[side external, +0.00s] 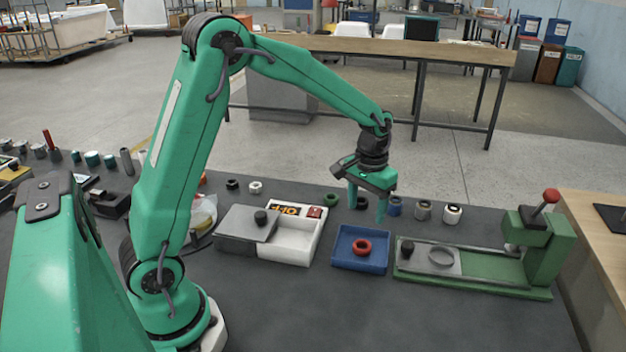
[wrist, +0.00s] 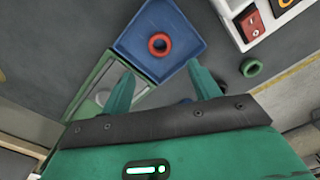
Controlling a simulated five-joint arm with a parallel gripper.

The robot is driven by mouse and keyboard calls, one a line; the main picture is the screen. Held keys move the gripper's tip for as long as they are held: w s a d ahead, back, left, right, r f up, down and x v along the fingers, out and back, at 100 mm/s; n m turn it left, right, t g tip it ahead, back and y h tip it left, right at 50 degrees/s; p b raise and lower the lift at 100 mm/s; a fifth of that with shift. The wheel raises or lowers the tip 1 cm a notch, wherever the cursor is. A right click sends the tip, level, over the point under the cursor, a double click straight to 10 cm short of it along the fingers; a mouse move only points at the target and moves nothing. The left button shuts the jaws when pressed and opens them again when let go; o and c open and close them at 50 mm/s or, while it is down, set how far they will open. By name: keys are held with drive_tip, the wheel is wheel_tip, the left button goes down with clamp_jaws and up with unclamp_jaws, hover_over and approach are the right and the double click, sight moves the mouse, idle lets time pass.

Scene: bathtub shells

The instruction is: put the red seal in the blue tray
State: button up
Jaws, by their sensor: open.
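The red seal (side external: 362,247) is a small ring lying flat inside the blue tray (side external: 345,262). In the wrist view the red seal (wrist: 159,44) sits near the middle of the blue tray (wrist: 133,45), with bare tray floor around it. My gripper (side external: 367,208) is above and behind the tray in the side view, with its green fingers pointing down and apart. In the wrist view my gripper (wrist: 160,84) has its two fingers spread with nothing between them. The seal is apart from both fingers.
A white box with a grey lid (side external: 248,223) stands left of the tray. A green fixture with a red-knobbed lever (side external: 540,235) stands right. A green ring (side external: 331,199) and several small cylinders (side external: 423,209) lie behind. The dark table front is clear.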

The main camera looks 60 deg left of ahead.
drive_tip(key=shift+r, duration=0.9)
drive_tip(key=shift+s+r, duration=0.1)
drive_tip(key=s+d+r+m+t, duration=0.1)
drive_tip(key=s+r, duration=0.4)
drive_tip(key=s, duration=0.6)
drive_tip(key=s+d+r+m+t, duration=0.1)
drive_tip(key=s+r+t, duration=0.3)
drive_tip(key=s, duration=0.7)
drive_tip(key=shift+r+m+t, duration=0.3)
drive_tip(key=shift+r, duration=0.8)
